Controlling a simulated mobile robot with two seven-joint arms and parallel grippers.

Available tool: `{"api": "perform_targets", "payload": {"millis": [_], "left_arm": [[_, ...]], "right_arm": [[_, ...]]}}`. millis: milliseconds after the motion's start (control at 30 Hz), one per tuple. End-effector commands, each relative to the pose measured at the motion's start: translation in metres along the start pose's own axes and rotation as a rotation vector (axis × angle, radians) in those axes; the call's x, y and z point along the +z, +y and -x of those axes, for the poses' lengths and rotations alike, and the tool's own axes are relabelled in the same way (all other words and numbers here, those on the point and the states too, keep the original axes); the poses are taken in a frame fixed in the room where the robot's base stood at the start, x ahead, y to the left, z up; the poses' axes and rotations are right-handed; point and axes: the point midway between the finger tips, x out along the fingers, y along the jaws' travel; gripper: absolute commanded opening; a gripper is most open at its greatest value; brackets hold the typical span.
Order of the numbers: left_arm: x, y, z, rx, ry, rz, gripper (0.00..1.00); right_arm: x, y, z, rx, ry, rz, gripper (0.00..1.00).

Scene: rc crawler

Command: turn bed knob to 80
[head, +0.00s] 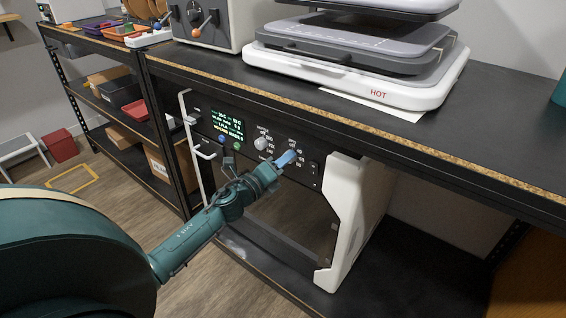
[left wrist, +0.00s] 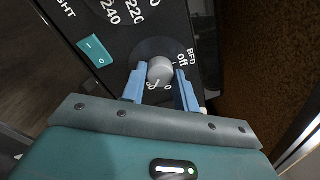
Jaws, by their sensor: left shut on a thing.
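The bed knob (left wrist: 160,70) is a round light-grey dial on a black panel, with "BED" and "Off" printed at its right and small numbers around it. Its exact setting is too small to read. My left gripper (head: 287,159) reaches the printer's front panel in the head view, with its blue fingers at the knob and covering most of it there. In the left wrist view the blue fingers of this gripper (left wrist: 160,78) stand on either side of the knob and are shut on it. My right gripper is not in view.
The panel also carries a lit display (head: 228,125), another white knob (head: 262,143) and a rocker switch (head: 314,168). The teal switch (left wrist: 95,50) shows near the knob in the wrist view. A table edge (head: 350,125) overhangs the panel. A white device marked "HOT" (head: 385,92) stands above.

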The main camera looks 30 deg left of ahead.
Motion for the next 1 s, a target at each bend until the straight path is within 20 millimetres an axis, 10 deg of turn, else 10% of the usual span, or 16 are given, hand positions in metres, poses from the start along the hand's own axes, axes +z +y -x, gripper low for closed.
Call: {"api": "perform_targets", "payload": {"millis": [467, 500, 1000], "left_arm": [[-0.0002, -0.0007, -0.0002, -0.001, 0.002, -0.017, 0.07], [-0.0002, -0.0007, -0.0002, -0.001, 0.002, -0.017, 0.31], [-0.0002, -0.0001, 0.0009, 0.0, 0.001, -0.014, 0.52]], "right_arm": [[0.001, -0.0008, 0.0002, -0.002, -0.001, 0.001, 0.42], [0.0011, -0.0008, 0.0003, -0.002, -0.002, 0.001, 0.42], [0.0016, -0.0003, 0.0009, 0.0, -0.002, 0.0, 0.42]]}}
